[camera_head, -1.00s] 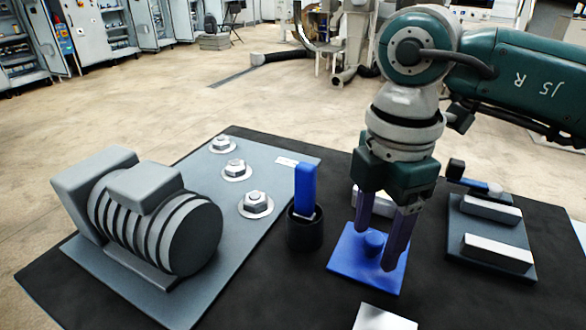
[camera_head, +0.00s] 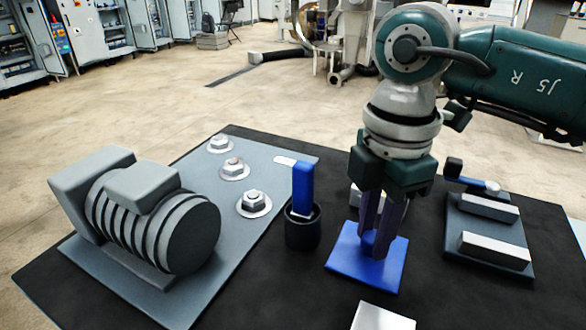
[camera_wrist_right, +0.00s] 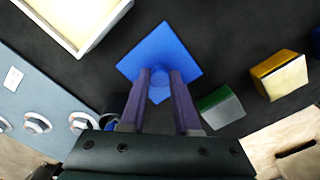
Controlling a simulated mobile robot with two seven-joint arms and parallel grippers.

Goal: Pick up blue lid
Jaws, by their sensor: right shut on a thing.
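The blue lid (camera_head: 352,269) is a flat square plate with a raised knob in its middle. It lies on the black table top, right of the black cup. My right gripper (camera_head: 372,246) points down over the lid and is shut on its knob. In the right wrist view, the lid (camera_wrist_right: 160,45) lies flat beyond the two purple fingers of my right gripper (camera_wrist_right: 160,80), and the knob shows between the fingertips. The fingers hide most of the knob in the head view. My left gripper is not in view.
A black cup (camera_head: 303,230) holding a blue-handled tool (camera_head: 303,187) stands left of the lid. Further left is a grey ribbed roller unit (camera_head: 150,222) on a plate with hex bolts (camera_head: 254,202). A grey fixture with metal bars (camera_head: 497,251) is at right. A white box (camera_head: 383,317) is in front.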

